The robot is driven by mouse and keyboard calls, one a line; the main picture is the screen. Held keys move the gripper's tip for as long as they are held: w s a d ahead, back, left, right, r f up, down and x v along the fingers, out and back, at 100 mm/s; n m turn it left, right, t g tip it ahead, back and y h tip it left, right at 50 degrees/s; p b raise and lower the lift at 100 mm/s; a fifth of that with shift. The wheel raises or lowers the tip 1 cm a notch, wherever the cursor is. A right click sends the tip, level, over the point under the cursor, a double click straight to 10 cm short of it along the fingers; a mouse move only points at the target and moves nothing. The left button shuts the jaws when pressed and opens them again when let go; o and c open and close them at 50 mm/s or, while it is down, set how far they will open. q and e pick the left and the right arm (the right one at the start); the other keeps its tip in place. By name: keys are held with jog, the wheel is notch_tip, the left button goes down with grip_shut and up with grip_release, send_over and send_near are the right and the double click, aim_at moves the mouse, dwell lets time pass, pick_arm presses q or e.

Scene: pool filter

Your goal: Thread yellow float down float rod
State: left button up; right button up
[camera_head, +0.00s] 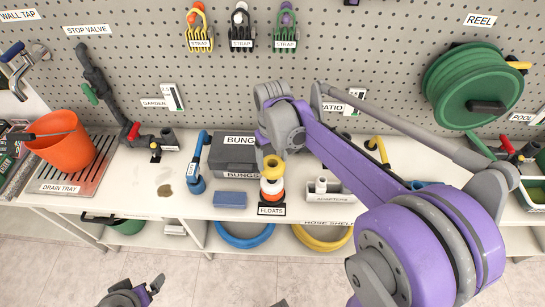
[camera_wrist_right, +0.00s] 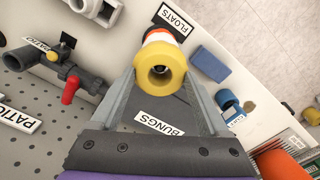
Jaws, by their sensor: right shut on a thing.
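The yellow float (camera_head: 271,166) is a ring with a central hole, held between the fingers of my right gripper (camera_wrist_right: 162,82). In the right wrist view the yellow float (camera_wrist_right: 160,72) faces the camera, with something small and pale inside its dark hole. Below it in the head view are a white float (camera_head: 271,186) and an orange float (camera_head: 271,196), lined up above the FLOATS label (camera_head: 271,209). The float rod is mostly hidden; I cannot tell how far the yellow float is around it. My left gripper (camera_head: 151,287) is low at the bottom left, away from the bench.
The dark BUNGS box (camera_head: 233,153) stands just left and behind the floats. A blue block (camera_head: 230,199) lies to the left, and the grey adapters tray (camera_head: 336,197) is to the right. A blue-handled tool (camera_head: 196,172) stands farther left.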

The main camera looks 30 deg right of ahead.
aim_at(272, 165)
jog(key=shift+f+b, duration=1)
jog(key=shift+f, duration=0.7)
jog(key=o, duration=1.4)
jog(key=shift+r, duration=0.15)
jog(key=shift+r+p, duration=1.6)
jog(key=shift+r, duration=0.85)
notch_tip(272, 165, up, 11)
jog(key=s+a+f+t, duration=0.2)
jog(key=s+a+f, duration=0.1)
jog(key=s+f, duration=0.3)
jog(key=s+a+f+t, duration=0.3)
jog(key=s+f, duration=0.4)
jog(key=s, duration=0.1)
jog(key=shift+s+a+t, duration=0.3)
jog(key=shift+s+a, duration=0.1)
